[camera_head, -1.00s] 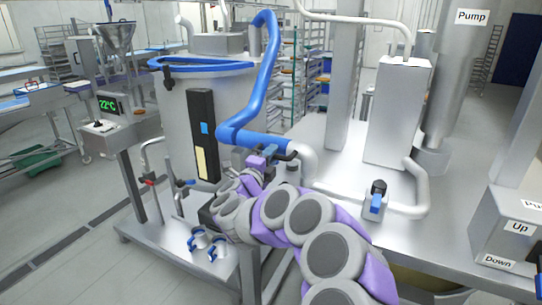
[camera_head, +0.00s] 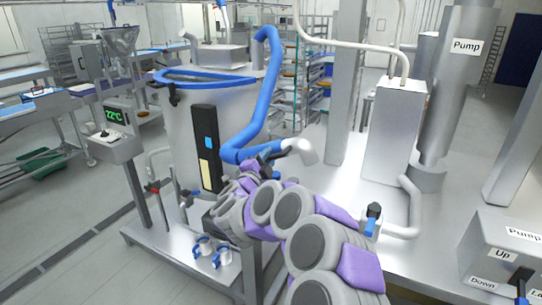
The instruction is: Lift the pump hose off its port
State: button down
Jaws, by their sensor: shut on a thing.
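The pump hose (camera_head: 262,110) is a thick blue tube that arcs down from the rear of the round steel tank to a low blue section. It ends at the right in a white elbow (camera_head: 299,149), whose mouth points down with no pipe visibly joined to it. My gripper (camera_head: 265,163) is shut on the hose's lower section, just left of the elbow; its fingers are small and partly hidden. The port is hidden behind my grey and purple arm. A white pipe (camera_head: 405,230) with a blue-handled valve (camera_head: 373,213) runs in behind the arm.
The steel tank (camera_head: 180,120) with a blue rim stands left of the hose. A steel box (camera_head: 395,130) and the column labelled Pump (camera_head: 462,90) stand at the right.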

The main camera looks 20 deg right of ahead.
jog(key=r, duration=0.1)
jog(key=n+p, duration=0.1)
jog(key=w+r+p, duration=0.1)
jog(key=shift+a+r, duration=0.3)
jog(key=shift+a, duration=0.1)
jog(key=r+n+p, duration=0.1)
jog(key=p, duration=0.1)
jog(key=w+a+r+n+p, duration=0.1)
jog(key=p, duration=0.1)
jog(key=shift+w+a+n+y, duration=0.1)
jog(key=shift+w+n+y, duration=0.2)
jog(key=shift+n, duration=0.1)
jog(key=shift+f, duration=0.1)
jog(key=c, duration=1.1)
grip_release()
jog(key=shift+f, duration=0.1)
jog(key=shift+a, duration=0.15)
jog(key=v, duration=1.7)
jog(key=shift+s, duration=0.15)
jog(key=shift+a+f, duration=0.1)
